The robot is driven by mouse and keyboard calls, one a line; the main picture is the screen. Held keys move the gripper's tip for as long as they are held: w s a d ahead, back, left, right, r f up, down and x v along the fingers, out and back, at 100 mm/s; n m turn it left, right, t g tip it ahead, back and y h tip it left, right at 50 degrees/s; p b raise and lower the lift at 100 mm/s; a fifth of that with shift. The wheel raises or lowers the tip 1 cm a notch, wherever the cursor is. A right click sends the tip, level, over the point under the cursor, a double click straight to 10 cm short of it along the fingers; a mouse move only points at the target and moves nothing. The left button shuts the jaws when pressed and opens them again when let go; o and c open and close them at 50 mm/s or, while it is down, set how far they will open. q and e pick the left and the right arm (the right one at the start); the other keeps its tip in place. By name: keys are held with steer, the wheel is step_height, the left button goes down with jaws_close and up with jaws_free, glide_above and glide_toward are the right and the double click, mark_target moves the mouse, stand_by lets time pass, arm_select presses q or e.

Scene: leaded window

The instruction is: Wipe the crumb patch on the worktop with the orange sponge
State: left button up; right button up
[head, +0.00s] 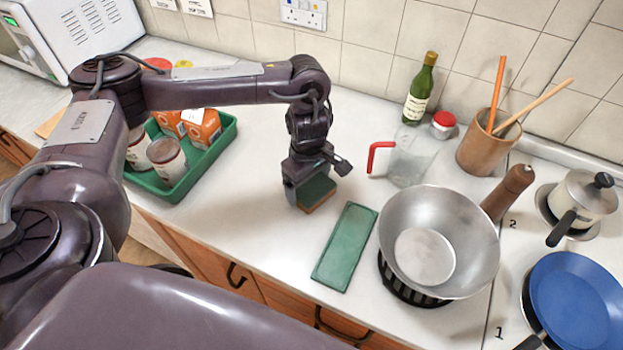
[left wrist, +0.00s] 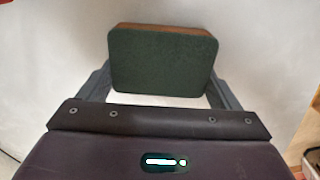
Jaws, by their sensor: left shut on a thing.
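The sponge (head: 318,194) has a dark green top and an orange-brown body below. My left gripper (head: 309,184) is shut on it and points down over the open worktop (head: 255,180). In the left wrist view the sponge (left wrist: 163,62) sits between the two fingers, green face toward the camera, with an orange-brown edge behind it. The sponge is at or just above the worktop; I cannot tell whether it touches. I cannot make out a crumb patch in either view; the gripper and sponge cover part of the surface. My right gripper is not in view.
A green flat rectangular piece (head: 345,247) lies right of the sponge. Beyond it are a steel pan (head: 462,225), a clear jug (head: 410,160) with red handle and a bottle (head: 420,92). A green tray (head: 226,133) with jars and cartons stands left. The worktop's front edge is near.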

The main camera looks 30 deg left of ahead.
arm_select(q)
steer(key=shift+s+a, duration=0.15)
steer(key=shift+a, duration=0.85)
steer(key=shift+w+a+f+b, duration=0.1)
steer(key=shift+w+f+b, duration=0.05)
steer(key=shift+w+b, duration=0.4)
steer(key=shift+w+r, duration=0.2)
steer(key=shift+w, duration=0.8)
steer(key=shift+w+a+f+b, duration=0.1)
steer(key=shift+w+b, duration=0.7)
steer(key=shift+w, duration=2.75)
steer(key=shift+s+p, duration=0.55)
steer(key=shift+s, duration=0.15)
steer(key=shift+s+p, duration=0.35)
steer(key=shift+s, duration=0.4)
steer(key=shift+s+f+p, duration=0.2)
steer(key=shift+s+p, duration=0.7)
steer(key=shift+s, duration=1.8)
steer(key=shift+s+d, duration=0.2)
steer(key=shift+s, duration=0.95)
steer(key=shift+r+p, duration=0.15)
steer(key=shift+p, duration=0.15)
